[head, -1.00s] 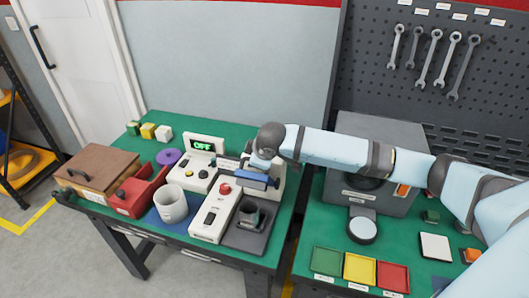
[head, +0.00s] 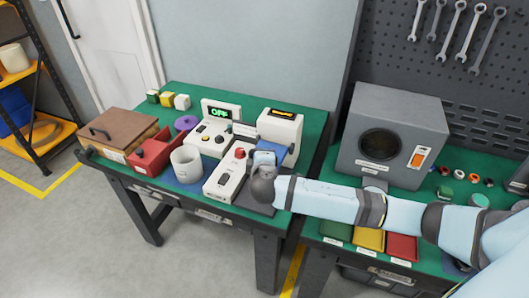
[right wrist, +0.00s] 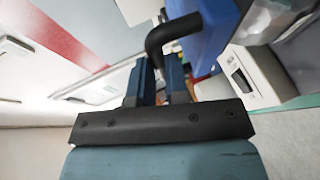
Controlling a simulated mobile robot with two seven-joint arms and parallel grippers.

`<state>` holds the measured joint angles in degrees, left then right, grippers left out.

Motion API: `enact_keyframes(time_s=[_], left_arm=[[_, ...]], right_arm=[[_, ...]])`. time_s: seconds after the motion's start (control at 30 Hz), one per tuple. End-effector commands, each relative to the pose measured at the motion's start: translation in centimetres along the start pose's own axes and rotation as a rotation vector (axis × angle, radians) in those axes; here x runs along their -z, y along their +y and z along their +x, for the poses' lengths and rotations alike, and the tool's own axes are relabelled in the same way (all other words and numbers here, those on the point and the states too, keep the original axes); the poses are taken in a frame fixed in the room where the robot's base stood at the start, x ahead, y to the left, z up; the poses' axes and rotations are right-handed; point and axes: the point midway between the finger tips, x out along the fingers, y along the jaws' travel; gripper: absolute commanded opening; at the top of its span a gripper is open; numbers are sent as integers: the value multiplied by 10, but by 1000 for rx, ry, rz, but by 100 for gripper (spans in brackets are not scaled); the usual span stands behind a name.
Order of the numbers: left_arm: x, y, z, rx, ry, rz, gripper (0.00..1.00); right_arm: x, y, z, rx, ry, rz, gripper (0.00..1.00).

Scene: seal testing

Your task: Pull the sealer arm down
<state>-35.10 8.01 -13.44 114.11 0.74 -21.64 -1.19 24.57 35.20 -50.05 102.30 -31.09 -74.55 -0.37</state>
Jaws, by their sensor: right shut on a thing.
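The sealer is a white machine (head: 280,128) with a dark display on the green left table. Its blue sealer arm (head: 270,146) sticks out toward the front, and it also fills the top of the right wrist view (right wrist: 208,42). A black bent handle (right wrist: 172,33) comes off the blue arm. My right gripper (head: 264,160) is at the front of the sealer. In the right wrist view its two fingers (right wrist: 160,80) are shut on this handle. My wrist hides the fingertips and handle in the head view. My left gripper is not in view.
A control unit (head: 213,140) reading OFF stands left of the sealer. A white box with a red button (head: 226,174), a white cup (head: 186,164), a red bin (head: 150,154) and a brown box (head: 117,133) stand nearby. A grey speaker-like box (head: 395,118) is on the right table.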

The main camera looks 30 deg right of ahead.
Motion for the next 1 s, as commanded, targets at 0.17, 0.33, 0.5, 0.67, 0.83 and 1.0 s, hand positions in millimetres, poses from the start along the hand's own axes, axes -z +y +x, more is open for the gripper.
enact_keyframes(time_s=[0.17,0.33,0.5,0.67,0.83,1.0], left_arm=[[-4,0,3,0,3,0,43],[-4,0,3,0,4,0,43],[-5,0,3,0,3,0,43],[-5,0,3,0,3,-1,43],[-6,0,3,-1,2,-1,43],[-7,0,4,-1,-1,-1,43]], right_arm=[[0,-11,0,4,-1,2,0],[0,-14,-1,5,-1,1,0],[0,-16,-1,8,0,0,0],[0,-18,-1,11,0,0,0],[0,-19,-1,13,0,-1,30],[0,-17,-1,10,0,0,40]])
